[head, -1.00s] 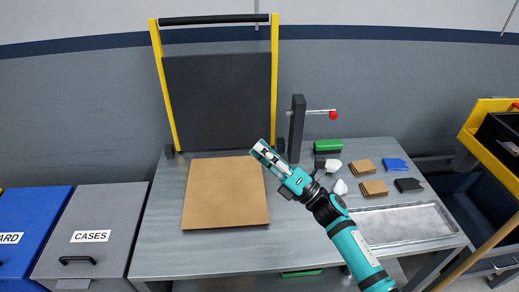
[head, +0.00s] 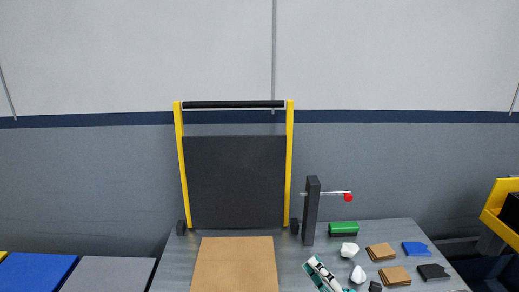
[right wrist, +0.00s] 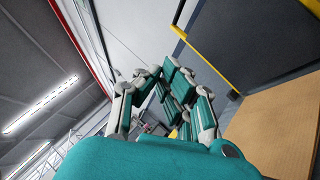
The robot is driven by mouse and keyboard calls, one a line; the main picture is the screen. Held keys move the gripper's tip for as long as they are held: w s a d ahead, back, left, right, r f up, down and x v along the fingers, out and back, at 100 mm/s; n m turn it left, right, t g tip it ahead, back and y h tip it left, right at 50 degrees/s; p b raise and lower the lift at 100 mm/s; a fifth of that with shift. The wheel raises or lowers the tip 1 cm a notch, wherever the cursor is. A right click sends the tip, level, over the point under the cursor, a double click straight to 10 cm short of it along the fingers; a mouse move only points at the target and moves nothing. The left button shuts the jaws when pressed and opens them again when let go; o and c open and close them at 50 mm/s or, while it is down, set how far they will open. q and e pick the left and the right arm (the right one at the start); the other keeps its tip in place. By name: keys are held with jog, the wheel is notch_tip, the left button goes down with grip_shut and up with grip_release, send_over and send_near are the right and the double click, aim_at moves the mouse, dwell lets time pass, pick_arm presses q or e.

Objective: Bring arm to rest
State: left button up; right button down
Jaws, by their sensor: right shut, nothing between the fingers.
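My right gripper (head: 313,263) shows at the bottom of the head view, teal and white, pointing up and slightly left. It is shut and empty, right of the brown board (head: 236,264) and in front of the dark post (head: 311,210). In the right wrist view its fingers (right wrist: 163,72) are folded together with nothing held. Most of my right arm is cut off by the lower edge of the head view. My left gripper is in neither view.
A grey workbench (head: 165,275) bears the board, a yellow-framed dark panel (head: 237,182), a green block (head: 343,228), white lumps (head: 349,249), brown pads (head: 381,252), a blue piece (head: 415,248) and a black piece (head: 433,272). The post carries a red-tipped rod (head: 330,193).

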jog(key=s+d+f+m+g+h, duration=0.25)
jog(key=f+m+h, duration=0.35)
jog(key=m, duration=0.4)
jog(key=s+d+f+m+g+h, duration=0.1)
jog(key=s+d+f+m+h, duration=0.25)
jog(key=m+h, duration=0.55)
jog(key=s+f+m+g, duration=0.4)
jog(key=s+g, duration=0.1)
jog(key=s, duration=0.6)
jog(key=s+f+m+g, duration=0.4)
jog(key=s+m+g, duration=0.15)
jog(key=s, duration=0.55)
notch_tip(320, 180, down, 28)
jog(key=s+g+b, duration=0.1)
jog(key=g+b, duration=0.1)
jog(key=b, duration=0.1)
jog(key=s+d+f+n+b, duration=0.1)
jog(key=s+d+f, duration=0.1)
jog(key=s+f, duration=1.5)
jog(key=shift+d+f+g+b, duration=0.4)
jog(key=shift+f, duration=0.5)
